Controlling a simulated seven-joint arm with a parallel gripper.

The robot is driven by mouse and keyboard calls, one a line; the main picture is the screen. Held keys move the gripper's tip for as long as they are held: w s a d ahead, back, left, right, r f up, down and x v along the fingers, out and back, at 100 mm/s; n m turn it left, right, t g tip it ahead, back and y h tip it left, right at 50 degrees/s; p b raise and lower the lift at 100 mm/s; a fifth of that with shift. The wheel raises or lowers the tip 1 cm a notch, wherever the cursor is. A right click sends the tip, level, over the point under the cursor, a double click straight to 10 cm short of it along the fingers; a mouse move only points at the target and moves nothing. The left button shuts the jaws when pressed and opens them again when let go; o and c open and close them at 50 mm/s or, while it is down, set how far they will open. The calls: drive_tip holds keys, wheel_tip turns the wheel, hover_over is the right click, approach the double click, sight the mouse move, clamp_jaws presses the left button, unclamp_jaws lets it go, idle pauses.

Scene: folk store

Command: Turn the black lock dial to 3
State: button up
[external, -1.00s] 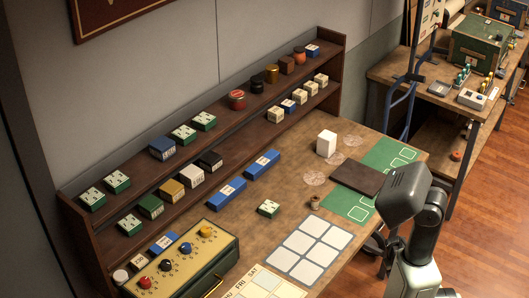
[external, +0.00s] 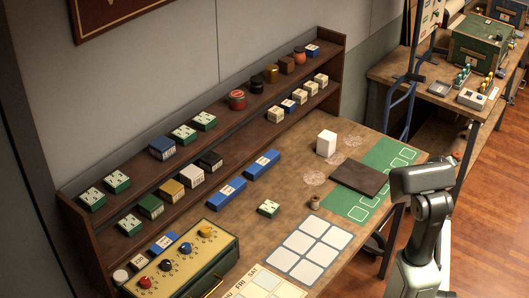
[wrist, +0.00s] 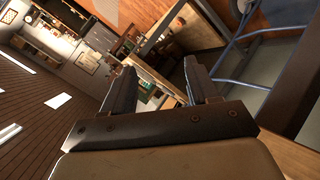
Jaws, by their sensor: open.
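The lock box (external: 212,262) sits at the table's near left, with a cream top panel and a row of dials in red, black, blue and yellow. The black dial (external: 166,265) is second from the left, between the red dial (external: 145,283) and the blue dial (external: 186,249). Its pointer and numbers are too small to read. My gripper (wrist: 163,85) shows in the wrist view with two fingers apart and nothing between them. My arm stands at the right of the external view, far from the box; the fingers are not clear there.
A dark flat board (external: 358,178) and a green mat (external: 398,158) lie on the table near my arm. A white block (external: 326,143) stands beyond. A two-tier shelf (external: 100,243) with several small boxes runs along the back. A white grid sheet (external: 303,262) lies mid-table.

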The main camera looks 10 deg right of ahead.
drive_tip(key=w+a+r+t, duration=0.1)
drive_tip(key=w+a+r, duration=0.45)
drive_tip(key=r, duration=0.35)
drive_tip(key=w+a+r+y, duration=0.1)
drive_tip(key=w+a+r, duration=0.1)
drive_tip(key=a, duration=0.3)
drive_tip(key=w+a+r+y, duration=0.1)
drive_tip(key=w+a, duration=0.1)
drive_tip(key=a, duration=0.4)
drive_tip(key=s+a+r+n+g+y, duration=0.1)
drive_tip(key=s+a+n+y, duration=0.15)
drive_tip(key=a, duration=1.95)
drive_tip(key=s+a+n+y, duration=0.1)
drive_tip(key=s+a+y, duration=0.25)
drive_tip(key=a, duration=1.95)
wheel_tip(320, 180, up, 14)
drive_tip(key=n+g+y, duration=0.5)
drive_tip(key=n+g, duration=0.2)
drive_tip(key=n, duration=0.4)
hover_over(165, 262)
drive_tip(key=d, duration=0.6)
drive_tip(key=x, duration=1.3)
drive_tip(key=shift+s+a+f, duration=0.15)
drive_tip(key=shift+a, duration=0.15)
